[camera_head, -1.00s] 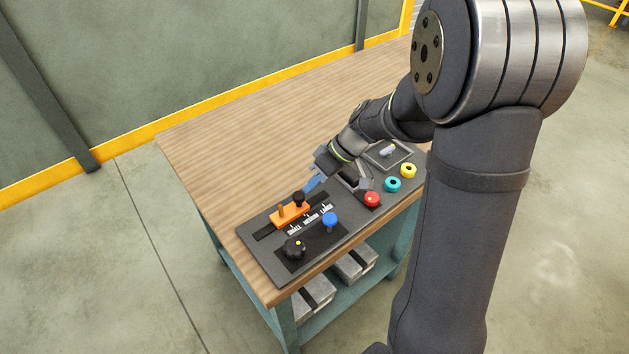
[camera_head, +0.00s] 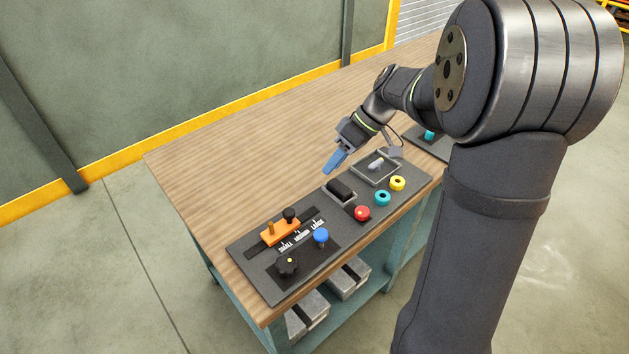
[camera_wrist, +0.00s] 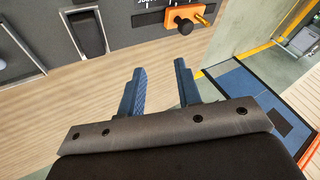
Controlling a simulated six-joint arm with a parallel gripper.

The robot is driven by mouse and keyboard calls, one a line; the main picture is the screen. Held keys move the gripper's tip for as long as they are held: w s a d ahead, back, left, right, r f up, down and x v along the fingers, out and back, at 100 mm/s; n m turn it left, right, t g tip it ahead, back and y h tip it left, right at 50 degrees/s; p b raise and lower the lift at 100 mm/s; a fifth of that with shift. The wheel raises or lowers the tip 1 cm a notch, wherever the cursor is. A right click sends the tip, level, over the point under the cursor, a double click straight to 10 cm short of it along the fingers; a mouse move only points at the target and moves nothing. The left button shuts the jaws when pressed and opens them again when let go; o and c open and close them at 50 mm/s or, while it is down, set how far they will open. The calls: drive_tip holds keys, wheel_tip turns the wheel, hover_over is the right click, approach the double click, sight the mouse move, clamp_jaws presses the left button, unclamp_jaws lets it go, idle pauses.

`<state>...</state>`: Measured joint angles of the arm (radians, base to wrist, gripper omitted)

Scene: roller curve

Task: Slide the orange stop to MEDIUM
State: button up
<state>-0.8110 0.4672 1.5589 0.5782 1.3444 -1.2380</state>
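The orange stop (camera_head: 284,234) sits on a black rail (camera_head: 310,213) in the grey panel, beside the SMALL MEDIUM LARGE lettering (camera_head: 303,235). It spans the SMALL-to-MEDIUM side; I cannot tell its exact mark. It carries a black knob (camera_head: 289,214) and a brass pin (camera_head: 270,228). My gripper (camera_head: 335,163) is above the wooden bench, behind the panel and to the right of the stop, apart from it. In the wrist view my gripper (camera_wrist: 161,80) has its two blue fingers spread with nothing between them, and the orange stop (camera_wrist: 172,14) shows at the top.
A blue knob (camera_head: 321,236) and a black dial (camera_head: 287,264) stand in front of the rail. A dark rocker (camera_head: 340,190), red (camera_head: 362,213), teal (camera_head: 382,198) and yellow (camera_head: 397,183) buttons and a framed switch (camera_head: 376,165) lie rightward. The bench (camera_head: 215,175) behind is clear.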

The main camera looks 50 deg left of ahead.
drive_tip(key=shift+o, duration=1.4)
drive_tip(key=s+a+r+n+t+h, duration=0.2)
drive_tip(key=s+a+n+t+h, duration=0.1)
drive_tip(key=s, duration=0.7)
drive_tip(key=shift+a+n+t+h, duration=0.3)
drive_tip(key=shift+a+n+h, duration=0.25)
drive_tip(key=shift+h, duration=0.55)
drive_tip(key=n+t+h, duration=0.1)
drive_tip(key=n+t, duration=0.1)
drive_tip(key=t, duration=0.3)
approach(288, 211)
drive_tip(key=shift+t, duration=0.3)
drive_tip(key=x, duration=0.8)
drive_tip(key=shift+s+d+f, duration=0.2)
drive_tip(key=shift+f, duration=0.15)
